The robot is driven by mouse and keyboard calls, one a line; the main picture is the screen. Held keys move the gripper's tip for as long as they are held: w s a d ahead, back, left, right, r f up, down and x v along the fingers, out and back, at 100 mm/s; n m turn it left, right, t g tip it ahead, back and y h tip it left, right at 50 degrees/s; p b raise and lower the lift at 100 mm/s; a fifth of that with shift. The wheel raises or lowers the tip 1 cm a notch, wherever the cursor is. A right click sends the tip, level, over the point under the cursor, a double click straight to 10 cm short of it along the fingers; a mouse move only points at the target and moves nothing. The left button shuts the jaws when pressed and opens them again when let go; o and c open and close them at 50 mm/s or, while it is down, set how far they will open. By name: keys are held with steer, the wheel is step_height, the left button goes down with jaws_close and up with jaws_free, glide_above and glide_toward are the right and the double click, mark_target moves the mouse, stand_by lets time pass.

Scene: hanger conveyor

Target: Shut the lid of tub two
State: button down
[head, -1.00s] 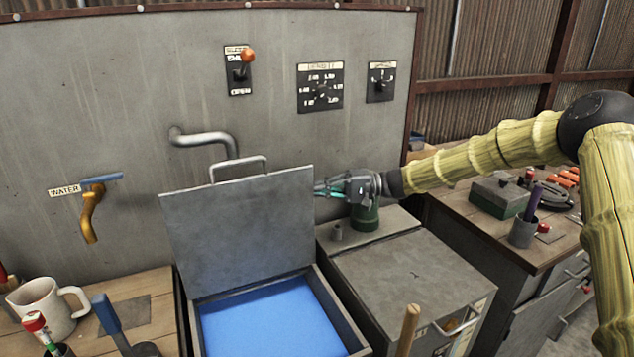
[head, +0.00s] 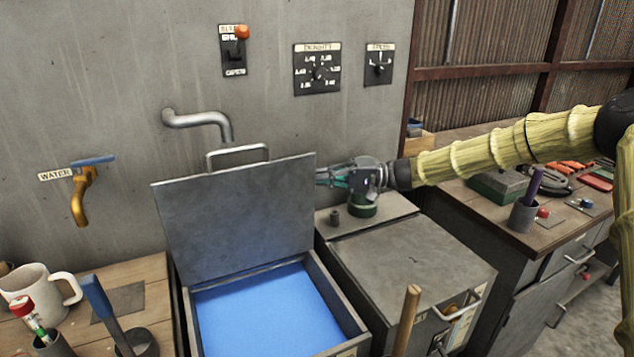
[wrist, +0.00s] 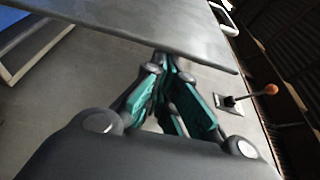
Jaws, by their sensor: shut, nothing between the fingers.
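In the head view an open tub with blue liquid (head: 262,312) has its grey metal lid (head: 236,215) standing up, leaning back a little, with a bar handle (head: 238,153) on its top edge. I cannot read a number on this tub. My gripper (head: 318,177) is shut and empty, at the lid's upper right edge; I cannot tell if it touches. In the wrist view the lid (wrist: 150,28) crosses the top, and the fingertips of my gripper (wrist: 168,58) lie close to its edge. The liquid shows at the wrist view's upper left.
A closed grey box (head: 410,265) stands right of the tub, with a dark green round piece (head: 362,206) below my gripper. A pipe (head: 200,120) and a water tap (head: 84,190) are on the wall behind. A mug (head: 38,292) stands at left.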

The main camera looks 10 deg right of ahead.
steer(key=s+d+f+n+g+y+b, duration=0.1)
steer(key=s+f+n+b, duration=0.3)
steer(key=b, duration=0.9)
steer(key=s+d+f+n+g+y+b, duration=0.1)
steer(key=s+d+f+n+b, duration=0.3)
steer(key=s+n+b, duration=0.4)
steer(key=s+f+g+b, duration=0.1)
steer(key=s+b, duration=0.4)
steer(key=shift+s+d+n+y, duration=0.25)
steer(key=shift+d+n+y, duration=0.05)
steer(key=shift+y, duration=0.1)
